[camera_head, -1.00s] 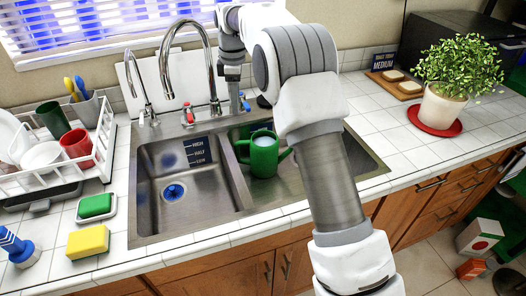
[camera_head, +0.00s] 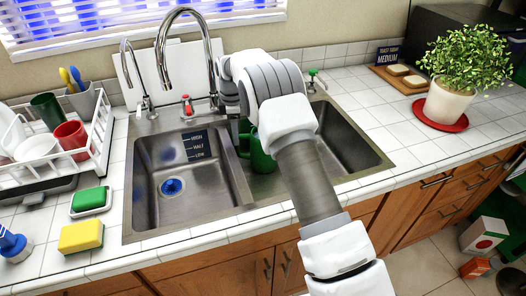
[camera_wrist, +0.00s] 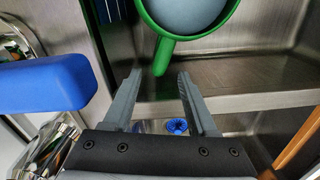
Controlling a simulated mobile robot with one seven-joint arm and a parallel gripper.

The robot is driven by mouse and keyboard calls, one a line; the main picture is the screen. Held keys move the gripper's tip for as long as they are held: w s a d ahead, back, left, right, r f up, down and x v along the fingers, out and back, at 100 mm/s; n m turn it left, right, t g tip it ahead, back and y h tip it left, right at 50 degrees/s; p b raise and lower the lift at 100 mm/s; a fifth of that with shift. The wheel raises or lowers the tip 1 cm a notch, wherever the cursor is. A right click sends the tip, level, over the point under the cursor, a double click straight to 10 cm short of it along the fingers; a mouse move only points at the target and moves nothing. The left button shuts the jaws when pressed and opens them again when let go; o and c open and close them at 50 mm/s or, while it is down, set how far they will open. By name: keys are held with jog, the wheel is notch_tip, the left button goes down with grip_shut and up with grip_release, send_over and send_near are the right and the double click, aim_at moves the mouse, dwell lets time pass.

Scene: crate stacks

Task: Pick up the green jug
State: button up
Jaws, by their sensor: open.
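The green jug (camera_head: 262,160) stands in the right basin of the sink, partly hidden behind my arm in the head view. In the wrist view, the jug (camera_wrist: 205,32) is at the top, with a pale blue-grey inside and its handle (camera_wrist: 162,56) pointing down toward my gripper (camera_wrist: 160,80). The gripper's two grey fingers are apart, with nothing held between them. The handle's end shows between and just above the fingertips; I cannot tell its exact depth. In the head view the fingers are mostly hidden.
A blue tap handle (camera_wrist: 45,85) is close at the left of my gripper in the wrist view. The tall faucet (camera_head: 190,50) and red tap knob (camera_head: 187,105) stand behind the sink. The divider and left basin (camera_head: 175,165) are beside the jug. A dish rack (camera_head: 95,140) is at the left.

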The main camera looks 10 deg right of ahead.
aim_at(238, 154)
notch_tip(238, 154, down, 6)
jog(key=shift+w+d+r, duration=0.1)
jog(key=shift+w+r, duration=0.05)
jog(key=shift+r, duration=0.05)
grip_shut()
dwell(0.4)
jog(key=shift+r, duration=0.1)
dwell(1.0)
